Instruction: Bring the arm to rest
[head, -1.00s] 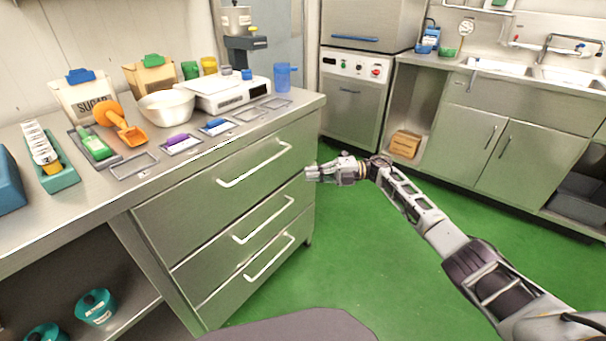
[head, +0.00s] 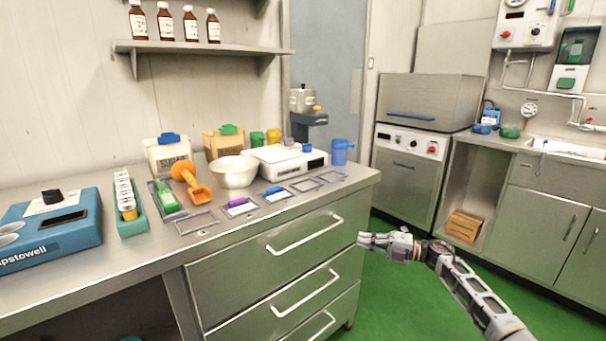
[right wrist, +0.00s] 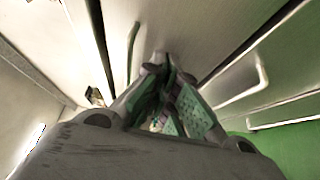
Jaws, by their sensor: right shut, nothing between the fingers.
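My right gripper (head: 372,241) is shut and empty in the head view. It hangs in the air just off the right end of the steel counter's drawer front, below the level of the countertop. My right arm (head: 470,295) reaches to it from the lower right. In the right wrist view the fingers (right wrist: 158,70) come together, with steel drawer fronts and a drawer handle (right wrist: 242,85) beyond them. My left gripper is not in view.
The counter (head: 140,262) holds a white bowl (head: 233,172), a scale (head: 290,160), an orange scoop (head: 190,180) and a blue device (head: 50,230). A drawer handle (head: 305,235) juts out near my gripper. Green floor (head: 390,300) is clear beneath my arm.

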